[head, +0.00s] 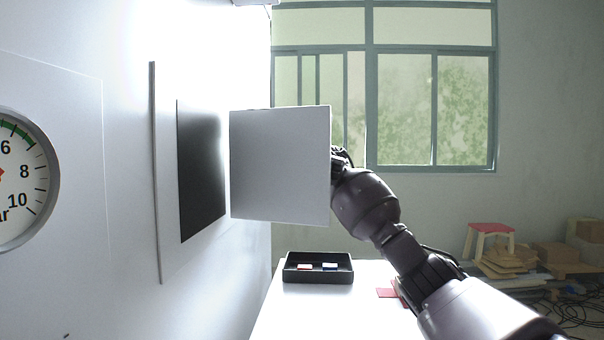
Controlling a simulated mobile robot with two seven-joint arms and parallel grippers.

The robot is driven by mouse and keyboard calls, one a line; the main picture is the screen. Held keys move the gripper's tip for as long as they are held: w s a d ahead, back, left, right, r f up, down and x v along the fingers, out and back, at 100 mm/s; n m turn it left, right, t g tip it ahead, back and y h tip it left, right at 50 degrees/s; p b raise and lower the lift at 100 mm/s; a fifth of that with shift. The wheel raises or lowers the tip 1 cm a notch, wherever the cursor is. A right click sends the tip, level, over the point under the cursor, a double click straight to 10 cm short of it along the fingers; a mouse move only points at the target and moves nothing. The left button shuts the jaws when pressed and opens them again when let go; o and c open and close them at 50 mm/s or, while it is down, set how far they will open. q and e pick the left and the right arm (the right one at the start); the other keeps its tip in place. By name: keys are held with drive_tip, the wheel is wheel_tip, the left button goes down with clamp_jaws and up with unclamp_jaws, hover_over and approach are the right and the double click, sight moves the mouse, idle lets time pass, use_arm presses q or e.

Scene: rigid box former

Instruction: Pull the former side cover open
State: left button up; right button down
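The former side cover (280,165) is a flat grey square plate. It stands out from the white machine wall, swung open beside a dark square opening (202,168). My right gripper (339,158) is at the cover's outer right edge, partly behind it. The cover hides its fingertips, so I cannot tell whether they are open or shut, or whether they touch the cover. My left gripper is not in view.
A round pressure gauge (18,180) is on the machine wall at the left. Below the cover, a black tray (318,276) with small red and blue items sits on a white table (310,318). A red item (386,293) lies beside my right arm. A stool (490,230) and boxes stand far right.

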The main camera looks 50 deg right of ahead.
idle(0.3)
drive_tip(key=c, duration=0.7)
unclamp_jaws()
drive_tip(key=shift+c, duration=0.2)
